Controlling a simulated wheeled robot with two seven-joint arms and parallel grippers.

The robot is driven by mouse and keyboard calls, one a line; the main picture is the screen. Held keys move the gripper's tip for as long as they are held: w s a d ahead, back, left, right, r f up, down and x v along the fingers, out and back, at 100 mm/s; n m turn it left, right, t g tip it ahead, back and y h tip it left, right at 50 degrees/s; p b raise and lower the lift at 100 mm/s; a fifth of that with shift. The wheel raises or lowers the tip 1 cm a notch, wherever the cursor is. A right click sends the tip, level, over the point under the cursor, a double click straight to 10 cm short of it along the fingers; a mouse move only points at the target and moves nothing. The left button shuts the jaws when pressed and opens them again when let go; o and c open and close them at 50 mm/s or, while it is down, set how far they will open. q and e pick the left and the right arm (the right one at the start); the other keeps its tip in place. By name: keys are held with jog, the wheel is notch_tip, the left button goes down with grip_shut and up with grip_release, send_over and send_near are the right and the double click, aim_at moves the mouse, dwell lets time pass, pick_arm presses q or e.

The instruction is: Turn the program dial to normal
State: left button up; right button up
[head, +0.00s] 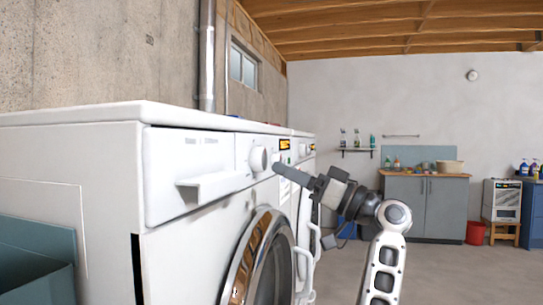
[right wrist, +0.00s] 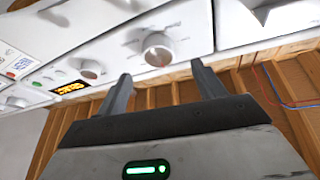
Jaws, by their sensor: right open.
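The white washing machine (head: 180,215) stands at left in the head view. A round, light dial (head: 259,159) sits on its panel just right of the detergent drawer. In the right wrist view this dial (right wrist: 157,48) has printed marks around it; they are too small to read. My right gripper (head: 277,168) is open in front of the panel, just right of the dial in the head view. In the right wrist view its two fingertips (right wrist: 163,72) lie either side of and below the dial, with no visible contact. My left gripper is not in view.
A smaller knob (right wrist: 90,69) and a lit orange display (right wrist: 70,88) sit left of the dial in the right wrist view. The drawer handle (head: 215,187) juts out in the head view. The round door (head: 262,262) is below. Floor at right is open.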

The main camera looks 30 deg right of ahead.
aim_at(264, 160)
jog(key=p+x, duration=0.1)
jog(key=x, duration=0.4)
jog(key=c, duration=1)
